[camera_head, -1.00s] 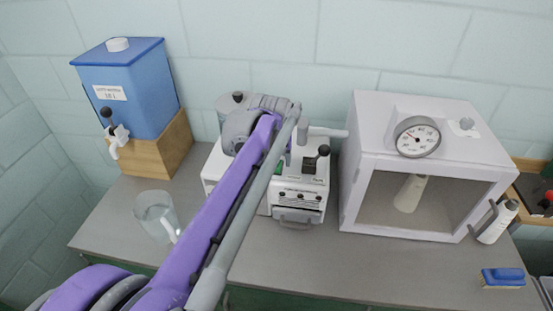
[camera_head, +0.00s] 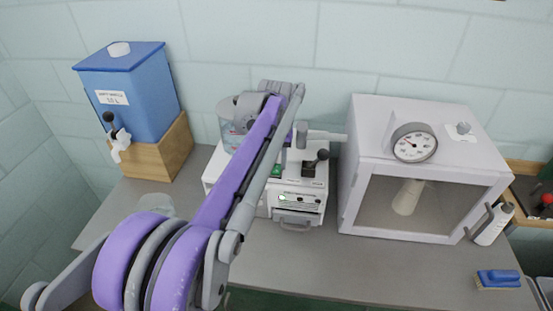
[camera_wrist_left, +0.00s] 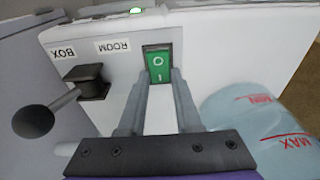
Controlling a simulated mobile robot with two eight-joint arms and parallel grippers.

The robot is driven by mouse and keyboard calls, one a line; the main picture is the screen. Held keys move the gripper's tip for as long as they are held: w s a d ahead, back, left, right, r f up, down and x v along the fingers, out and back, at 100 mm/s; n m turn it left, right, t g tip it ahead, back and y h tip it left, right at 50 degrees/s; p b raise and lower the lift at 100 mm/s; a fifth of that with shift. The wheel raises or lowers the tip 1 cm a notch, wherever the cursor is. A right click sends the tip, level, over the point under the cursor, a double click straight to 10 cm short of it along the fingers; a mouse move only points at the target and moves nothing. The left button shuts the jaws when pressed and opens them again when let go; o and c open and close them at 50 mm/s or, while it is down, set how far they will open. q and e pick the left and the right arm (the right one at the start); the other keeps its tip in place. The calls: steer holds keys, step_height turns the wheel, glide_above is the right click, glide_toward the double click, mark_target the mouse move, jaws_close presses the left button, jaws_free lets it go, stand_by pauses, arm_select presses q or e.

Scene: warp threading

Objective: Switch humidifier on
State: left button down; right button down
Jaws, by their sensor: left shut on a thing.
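The humidifier is a white box (camera_head: 304,216) in the middle of the bench, with a clear tank (camera_head: 229,137) at its back left. Its green rocker switch (camera_wrist_left: 158,63), marked O and I, is on the top face; in the head view it is a small green patch (camera_head: 277,171). My left gripper (camera_wrist_left: 160,82) is at the switch's near edge, its two fingers closed around the switch. My arm hides the fingertips in the head view. A green lamp (camera_wrist_left: 135,10) on the humidifier is lit. My right gripper is not in view.
A black-knobbed lever (camera_wrist_left: 58,108) marked BOX and ROOM is left of the switch in the wrist view. The tank with MIN and MAX marks (camera_wrist_left: 262,125) is close right. A white windowed chamber (camera_head: 430,150) stands right; a blue dispenser (camera_head: 127,95) stands left.

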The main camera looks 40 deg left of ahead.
mark_target(276, 169)
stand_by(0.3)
arm_select(q)
steer(key=c, duration=0.6)
jaws_free()
step_height(276, 169, up, 11)
steer(key=shift+s+d+p, duration=0.25)
steer(key=shift+s+p, duration=0.15)
steer(key=shift+s, duration=0.05)
steer(key=shift+f, duration=0.15)
